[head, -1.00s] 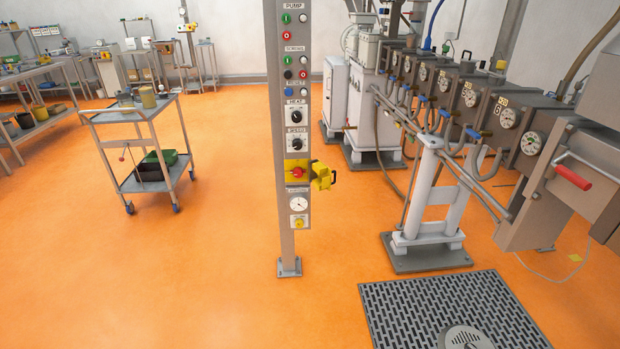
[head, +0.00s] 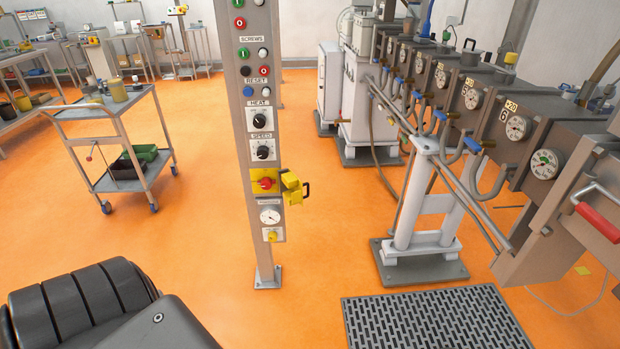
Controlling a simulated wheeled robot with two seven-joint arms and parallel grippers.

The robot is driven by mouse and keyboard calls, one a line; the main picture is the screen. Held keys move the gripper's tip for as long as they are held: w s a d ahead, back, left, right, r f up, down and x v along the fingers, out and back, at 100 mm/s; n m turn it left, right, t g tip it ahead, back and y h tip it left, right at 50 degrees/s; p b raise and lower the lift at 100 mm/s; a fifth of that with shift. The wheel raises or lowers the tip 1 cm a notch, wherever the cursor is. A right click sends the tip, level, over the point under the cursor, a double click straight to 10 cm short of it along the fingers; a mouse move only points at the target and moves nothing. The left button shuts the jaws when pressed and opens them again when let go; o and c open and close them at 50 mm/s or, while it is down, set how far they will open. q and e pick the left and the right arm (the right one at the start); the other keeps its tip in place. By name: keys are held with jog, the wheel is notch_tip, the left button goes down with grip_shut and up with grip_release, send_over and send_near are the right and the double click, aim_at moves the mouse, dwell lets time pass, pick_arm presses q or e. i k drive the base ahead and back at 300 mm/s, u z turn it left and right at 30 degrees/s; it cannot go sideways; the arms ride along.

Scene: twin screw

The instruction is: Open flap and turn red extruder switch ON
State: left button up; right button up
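The red extruder switch (head: 265,184) is a round red knob on a yellow plate, low on the grey control post in the middle of the head view. The yellow flap (head: 292,187) with a black handle sticks out to the right of the switch, so it stands swung open and the knob is uncovered. The knob's exact setting is too small to read. A dark arm part of mine fills the lower left corner. Neither gripper's fingers show.
The control post (head: 263,245) carries several buttons and dials above the switch. A trolley (head: 120,180) stands at left. The extruder machine (head: 480,110) with gauges and pipes runs along the right. A floor grate (head: 435,322) lies in front. Orange floor around the post is clear.

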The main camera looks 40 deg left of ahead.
aim_at(265, 183)
jog(key=u, duration=0.3)
jog(key=i, duration=0.95)
jog(key=u, duration=0.55)
